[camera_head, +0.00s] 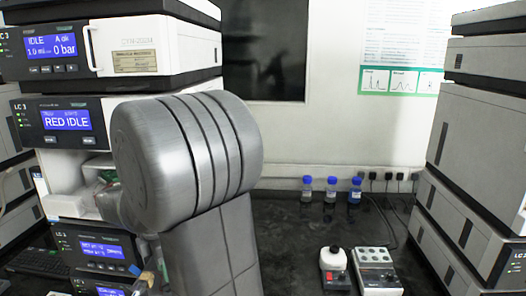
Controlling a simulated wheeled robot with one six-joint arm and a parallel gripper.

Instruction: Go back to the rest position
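My own grey arm (184,150) rises through the middle left of the head view, with a large rounded joint at its top. My gripper cannot be made out; the arm's far end is hidden behind the joint or out of frame. The left instrument stack (190,45) stands behind the arm, with blue displays reading "IDLE" and "RED IDLE". Its open bay (72,185) is partly covered by the arm. Small parts beside the arm, in the bay and low down, are too unclear to name.
A second instrument stack (478,130) stands at the right. Several blue-capped bottles (331,188) stand at the back of the dark bench (290,235). A small red and white device (334,268) and a grey box with knobs (376,270) sit in front. Bare bench lies between arm and devices.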

